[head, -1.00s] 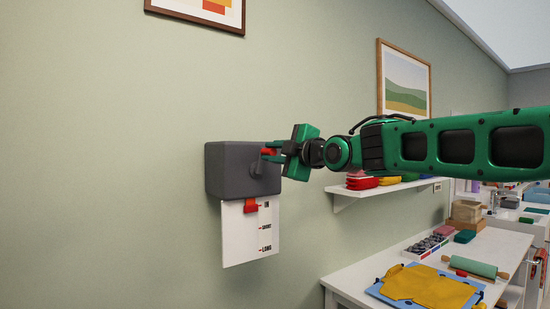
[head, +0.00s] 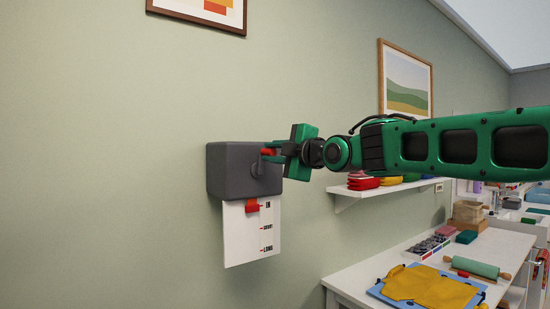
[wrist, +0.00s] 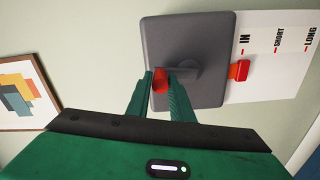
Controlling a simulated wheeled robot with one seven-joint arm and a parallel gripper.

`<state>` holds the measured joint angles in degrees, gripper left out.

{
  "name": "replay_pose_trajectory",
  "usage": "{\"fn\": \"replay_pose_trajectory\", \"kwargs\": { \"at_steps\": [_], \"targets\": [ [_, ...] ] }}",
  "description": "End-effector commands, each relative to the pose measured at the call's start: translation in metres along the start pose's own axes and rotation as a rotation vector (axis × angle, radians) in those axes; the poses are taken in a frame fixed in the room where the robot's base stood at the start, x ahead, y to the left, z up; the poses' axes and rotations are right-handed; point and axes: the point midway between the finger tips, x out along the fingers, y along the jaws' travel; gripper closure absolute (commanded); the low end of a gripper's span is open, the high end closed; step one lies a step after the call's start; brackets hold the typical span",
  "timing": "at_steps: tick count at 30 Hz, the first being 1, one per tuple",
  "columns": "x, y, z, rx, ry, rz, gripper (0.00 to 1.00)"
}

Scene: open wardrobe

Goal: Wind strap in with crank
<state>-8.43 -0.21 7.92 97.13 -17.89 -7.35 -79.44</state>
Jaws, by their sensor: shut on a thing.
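A dark grey box (head: 229,172) is fixed to the wall, with a grey crank on its right-hand face. My gripper (head: 275,155) is at that face, shut on the crank's red handle (wrist: 160,80). The wrist view shows the handle between the two green fingers and the grey crank arm (wrist: 182,72) beside it. Below the box hangs a white scale board (head: 250,240) marked IN, SHORT and LONG. The red strap end (head: 252,206) sticks out just under the box, level with the IN mark; it also shows in the wrist view (wrist: 239,70).
A shelf (head: 375,193) with folded coloured cloths is to the right of the box. Below it a white table (head: 345,288) carries a yellow cloth on a blue board, a rolling pin and a tray. Framed pictures hang on the wall. The wall left of the box is clear.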

Motion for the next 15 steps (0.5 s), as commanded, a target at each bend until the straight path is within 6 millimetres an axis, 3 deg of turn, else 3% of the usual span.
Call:
{"fn": "replay_pose_trajectory", "kwargs": {
  "at_steps": [1,15],
  "targets": [
    [0.0012,-0.0083,-0.0002,0.000,0.001,-0.016,1.00],
    [0.0012,-0.0085,-0.0010,-0.032,-0.001,-0.016,1.00]
  ]
}}
